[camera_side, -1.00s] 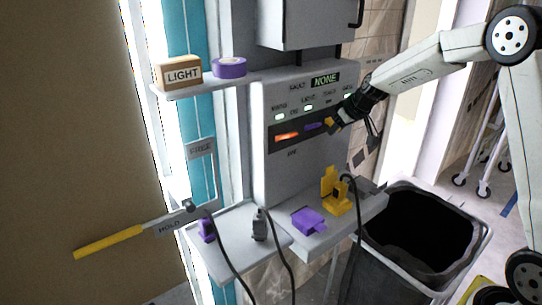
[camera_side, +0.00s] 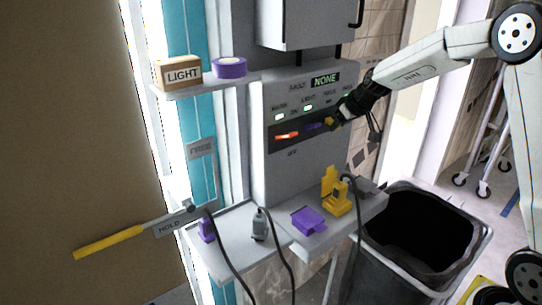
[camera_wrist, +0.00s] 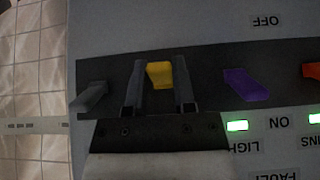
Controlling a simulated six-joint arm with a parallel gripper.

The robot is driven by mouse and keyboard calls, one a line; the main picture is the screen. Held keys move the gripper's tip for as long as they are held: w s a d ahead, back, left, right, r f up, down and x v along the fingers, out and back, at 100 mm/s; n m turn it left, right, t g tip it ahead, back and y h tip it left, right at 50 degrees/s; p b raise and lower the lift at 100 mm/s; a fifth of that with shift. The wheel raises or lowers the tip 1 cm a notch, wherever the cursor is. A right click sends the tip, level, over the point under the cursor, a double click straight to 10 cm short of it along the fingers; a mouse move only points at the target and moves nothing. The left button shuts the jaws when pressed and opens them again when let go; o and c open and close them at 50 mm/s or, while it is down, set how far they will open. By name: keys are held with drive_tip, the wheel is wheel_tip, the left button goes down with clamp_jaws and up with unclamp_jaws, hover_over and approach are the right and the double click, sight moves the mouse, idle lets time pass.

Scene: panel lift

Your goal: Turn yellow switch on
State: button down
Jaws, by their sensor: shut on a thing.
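The yellow switch (camera_wrist: 160,75) sits in the dark strip of the grey panel. In the wrist view it stands between my gripper's (camera_wrist: 159,88) two dark fingers, one on each side of it. My gripper is shut on it. In the side view my gripper (camera_side: 335,120) is at the right part of the switch strip, and a bit of the yellow switch (camera_side: 329,122) shows at its tip. I cannot tell for sure which way the switch is tipped. Any lamp beside it is hidden by my gripper in the wrist view.
A purple switch (camera_wrist: 245,86) and an orange switch (camera_wrist: 312,70) are on one side, a grey switch (camera_wrist: 92,97) on the other. The purple switch's lamp (camera_wrist: 237,126) is green. Plugs and cables lie on the shelf below.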

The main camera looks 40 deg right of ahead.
sight(331, 121)
drive_tip(key=shift+r, duration=1.3)
idle(0.8)
drive_tip(key=shift+w+r, duration=0.25)
drive_tip(key=shift+r, duration=0.55)
idle(0.8)
drive_tip(key=shift+c, duration=2)
unclamp_jaws()
drive_tip(key=shift+f, duration=0.1)
drive_tip(key=shift+s+f, duration=0.1)
drive_tip(key=shift+s, duration=0.15)
drive_tip(key=v, duration=0.6)
drive_tip(key=shift+s+r, duration=0.2)
drive_tip(key=shift+r, duration=0.05)
drive_tip(key=shift+a, duration=0.1)
